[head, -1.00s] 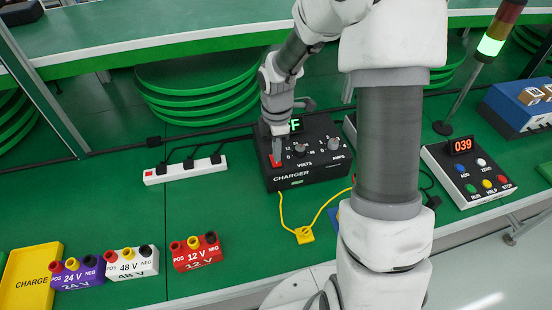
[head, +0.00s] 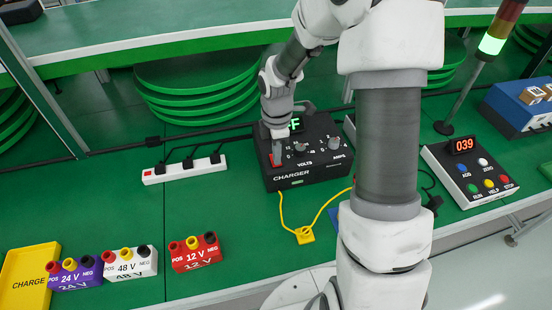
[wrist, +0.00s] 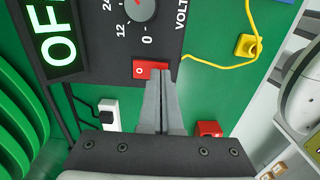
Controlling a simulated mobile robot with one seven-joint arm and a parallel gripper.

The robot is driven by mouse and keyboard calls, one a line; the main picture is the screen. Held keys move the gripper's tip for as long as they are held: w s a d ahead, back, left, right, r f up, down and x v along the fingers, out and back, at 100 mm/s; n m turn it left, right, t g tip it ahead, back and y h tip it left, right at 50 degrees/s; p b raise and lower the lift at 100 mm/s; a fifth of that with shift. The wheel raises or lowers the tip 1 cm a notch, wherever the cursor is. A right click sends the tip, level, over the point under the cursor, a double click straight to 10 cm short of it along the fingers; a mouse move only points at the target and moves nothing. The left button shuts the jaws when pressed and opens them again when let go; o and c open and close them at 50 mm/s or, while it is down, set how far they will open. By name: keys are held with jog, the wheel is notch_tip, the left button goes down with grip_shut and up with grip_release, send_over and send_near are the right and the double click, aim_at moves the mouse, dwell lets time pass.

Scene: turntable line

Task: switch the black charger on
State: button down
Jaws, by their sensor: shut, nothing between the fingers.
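The black charger (head: 318,180) stands on the green table, with VOLTS and AMPS knobs on its top. Its lit green display (wrist: 58,38) reads "OFF" in the wrist view; in the head view my arm partly covers it. The red rocker switch (wrist: 143,70), marked "0", sits near the charger's front left corner. My gripper (wrist: 158,78) is shut and empty, its fingertips at the switch's right part in the wrist view. I cannot tell whether they touch it. In the head view my gripper (head: 277,158) points down over the switch.
A white power strip (head: 184,170) lies left of the charger. A yellow cable with a yellow plug (head: 304,235) runs from its front. Batteries marked 24 V (head: 76,273), 48 V (head: 131,262) and 12 V (head: 196,252) stand front left. A button box (head: 468,172) stands right.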

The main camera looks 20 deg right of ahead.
jog(key=shift+f, duration=0.2)
jog(key=shift+r, duration=0.1)
notch_tip(320, 180, up, 7)
jog(key=p, duration=0.6)
dwell(0.5)
jog(key=s+r+m+t+h, duration=0.1)
jog(key=s+r+m, duration=0.35)
jog(key=r, duration=0.35)
jog(key=s+r+m+t, duration=0.2)
jog(key=s+r+m, duration=0.25)
jog(key=r, duration=0.45)
jog(key=s+r+m+t, duration=0.1)
jog(key=s+r+m, duration=0.2)
jog(key=s+m, duration=0.1)
jog(key=s+r+m+t+y, duration=0.1)
jog(key=s+r+m, duration=0.2)
jog(key=s+m, duration=0.2)
jog(key=shift+s+t, duration=0.3)
jog(key=shift+s, duration=0.95)
